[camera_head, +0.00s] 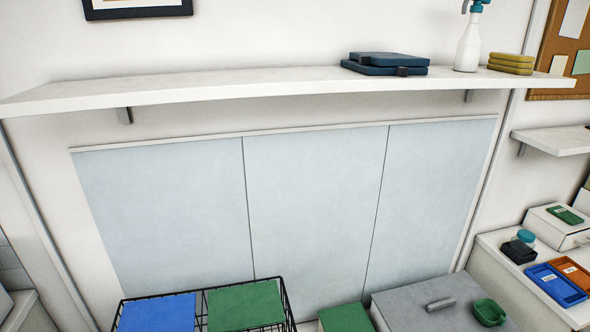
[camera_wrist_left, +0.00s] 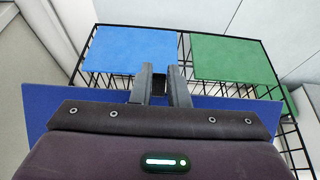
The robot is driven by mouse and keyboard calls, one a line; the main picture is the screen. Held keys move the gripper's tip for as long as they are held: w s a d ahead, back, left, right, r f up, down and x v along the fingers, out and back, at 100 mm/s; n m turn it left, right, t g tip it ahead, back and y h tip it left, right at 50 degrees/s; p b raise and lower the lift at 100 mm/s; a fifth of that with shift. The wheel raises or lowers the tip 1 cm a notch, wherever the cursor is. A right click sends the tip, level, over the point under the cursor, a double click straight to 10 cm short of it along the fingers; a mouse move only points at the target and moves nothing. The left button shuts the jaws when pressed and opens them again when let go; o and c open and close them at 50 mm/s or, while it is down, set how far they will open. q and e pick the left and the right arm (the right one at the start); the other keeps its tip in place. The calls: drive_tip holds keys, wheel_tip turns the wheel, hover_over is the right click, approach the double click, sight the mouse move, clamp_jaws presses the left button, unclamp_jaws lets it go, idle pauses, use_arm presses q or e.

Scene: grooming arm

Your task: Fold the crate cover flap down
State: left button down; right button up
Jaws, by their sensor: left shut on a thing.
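The black wire crate (camera_head: 289,305) is at the bottom of the head view, with a blue panel (camera_head: 158,314) and a green panel (camera_head: 246,305) on top. In the left wrist view the blue panel (camera_wrist_left: 135,52) and green panel (camera_wrist_left: 225,58) lie beyond my fingers. A wider blue sheet, seemingly the crate cover flap (camera_wrist_left: 225,102), extends to both sides behind my gripper body. My left gripper (camera_wrist_left: 160,78) is shut on a small dark part between its fingers, seemingly of this flap; the gripper body hides most of it. My right gripper is not in view.
A white shelf (camera_head: 250,88) spans the wall above, with dark folded cloths (camera_head: 385,63) and a spray bottle (camera_head: 469,40). Right of the crate are another green item (camera_head: 346,318) and a grey box (camera_head: 425,303) with a green bowl (camera_head: 488,312).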

use_arm(q)
drive_tip(key=shift+s+d+r+p, duration=0.1)
drive_tip(key=shift+s+r+p, duration=0.3)
drive_tip(key=shift+r, duration=0.25)
drive_tip(key=shift+s+d+r+p, duration=0.1)
drive_tip(key=shift+s+r+p, duration=0.2)
drive_tip(key=shift+s+r, duration=0.25)
drive_tip(key=shift+w, duration=0.15)
drive_tip(key=v, duration=0.6)
drive_tip(key=shift+r, duration=0.4)
drive_tip(key=f+v, duration=0.1)
drive_tip(key=v, duration=0.5)
drive_tip(key=shift+s, duration=0.4)
drive_tip(key=s+d, duration=0.1)
drive_tip(key=s, duration=0.5)
drive_tip(key=shift+d, duration=0.25)
idle(0.5)
